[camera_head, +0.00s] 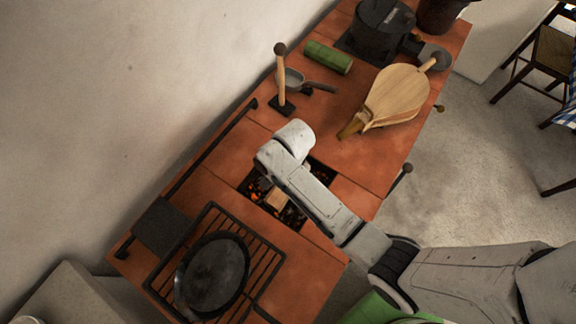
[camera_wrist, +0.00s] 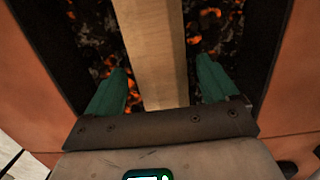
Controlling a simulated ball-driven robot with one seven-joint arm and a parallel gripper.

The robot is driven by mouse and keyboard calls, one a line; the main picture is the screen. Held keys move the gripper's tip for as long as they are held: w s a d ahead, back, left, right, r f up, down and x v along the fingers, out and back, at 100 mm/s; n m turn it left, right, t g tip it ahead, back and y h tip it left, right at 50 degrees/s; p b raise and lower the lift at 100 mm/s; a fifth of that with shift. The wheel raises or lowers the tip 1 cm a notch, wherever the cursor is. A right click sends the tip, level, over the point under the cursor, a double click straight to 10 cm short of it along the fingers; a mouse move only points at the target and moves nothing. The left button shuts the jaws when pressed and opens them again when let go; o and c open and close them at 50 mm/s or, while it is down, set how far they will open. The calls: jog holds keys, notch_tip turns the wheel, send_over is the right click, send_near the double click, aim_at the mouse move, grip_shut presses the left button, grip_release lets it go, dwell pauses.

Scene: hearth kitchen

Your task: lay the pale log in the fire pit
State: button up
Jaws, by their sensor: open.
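The pale log (camera_wrist: 153,40) is a squared, light wooden piece in the wrist view, running from the top edge down between my fingers. In the head view, a short part of the log (camera_head: 277,199) shows in the fire pit (camera_head: 252,185), below my arm. My arm hides the fingers and much of the pit there.
A black pan (camera_head: 213,275) sits on a grill rack (camera_head: 265,268) near the pit. Bellows (camera_head: 395,95), a green cylinder (camera_head: 328,57), a small ladle-like pan (camera_head: 292,80) and a dark pot (camera_head: 380,30) stand on the terracotta hearth top (camera_head: 325,115). A wall rises behind it.

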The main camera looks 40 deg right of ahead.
jog(key=shift+r, duration=0.1)
notch_tip(320, 180, up, 12)
jog(key=d, duration=0.1)
jog(key=shift+w+d+p, duration=0.15)
jog(key=shift+w+p, duration=0.1)
jog(key=shift+p, duration=0.15)
jog(key=s+d+n, duration=0.3)
jog(key=s+n, duration=0.3)
jog(key=s, duration=0.2)
jog(key=s+d+r+n+t+h, duration=0.1)
jog(key=s+d+n, duration=0.2)
jog(key=s+n, duration=0.4)
jog(key=shift+s+d+r+n+t+h, duration=0.15)
jog(key=shift+s+d+n+t+h, duration=0.15)
jog(key=shift+s, duration=0.9)
jog(key=shift+a, duration=0.15)
